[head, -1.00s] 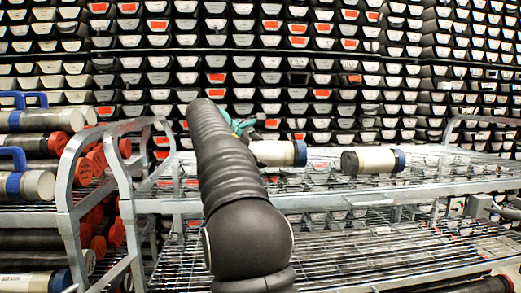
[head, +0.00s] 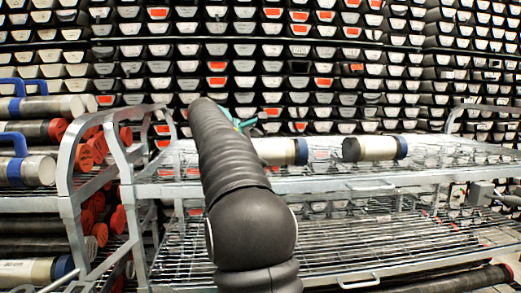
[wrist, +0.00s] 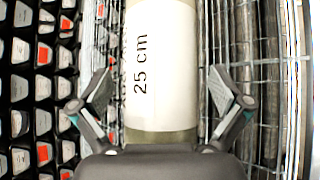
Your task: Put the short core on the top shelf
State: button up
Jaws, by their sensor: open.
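In the wrist view, a pale core with a white "25 cm" label (wrist: 160,65) runs up the picture between the two fingers of my gripper (wrist: 160,88). The fingers are spread, with a gap on each side of the core. In the head view, that core (head: 280,152) appears to lie on the upper wire shelf (head: 330,184), with a dark blue right end. My arm hides its left end and most of my gripper (head: 243,124). A second core (head: 376,148), with a black left end and blue right end, lies to its right. I cannot tell which is shorter.
A rack at left holds several cores with red or blue ends (head: 38,107). The lower wire shelf (head: 340,245) has clear room, with a dark core (head: 470,280) below at right. Stacked trays (head: 300,60) fill the back. The upper shelf's right end looks clear.

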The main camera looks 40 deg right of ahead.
jog(key=w+p+v, duration=0.1)
jog(key=p+v, duration=0.1)
jog(key=v, duration=1)
jog(key=shift+s, duration=0.5)
jog(key=s+a+f+m+t+y, duration=0.4)
jog(key=s+a+f+m+y, duration=0.4)
jog(key=s+a+f, duration=1.8)
jog(key=s+f+y, duration=0.3)
jog(key=f, duration=0.1)
jog(key=shift+s+a+m+t+y, duration=0.15)
jog(key=shift+m+t+y, duration=0.15)
jog(key=shift+y, duration=0.1)
